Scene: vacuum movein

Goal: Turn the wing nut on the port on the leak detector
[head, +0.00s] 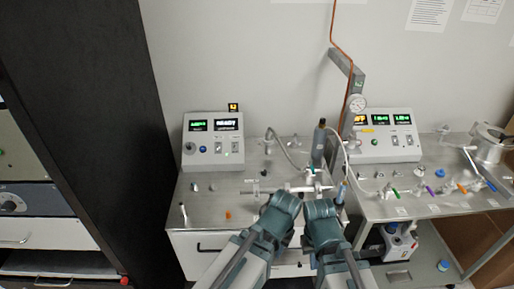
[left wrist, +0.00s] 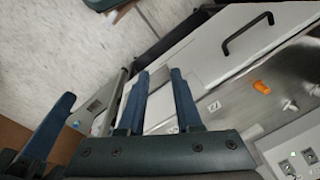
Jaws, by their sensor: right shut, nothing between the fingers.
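The leak detector is the left console (head: 213,138) with green displays and knobs, on a grey metal bench top. Small metal fittings and a hose stand on the bench right of it. The port and its wing nut are too small to tell apart, and my grippers partly cover that area. My right gripper (head: 321,192) is shut and empty over the bench's front right part, beside these fittings. My left gripper (head: 288,193) is close on its left. In the left wrist view its two fingers (left wrist: 158,90) stand apart with nothing held between them.
An orange piece (head: 228,215) lies on the bench's front left. A dark upright cylinder (head: 319,145) stands behind my grippers. A second console (head: 382,134) and several coloured-handled valves sit on the right bench. A black cabinet side (head: 85,110) borders the left.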

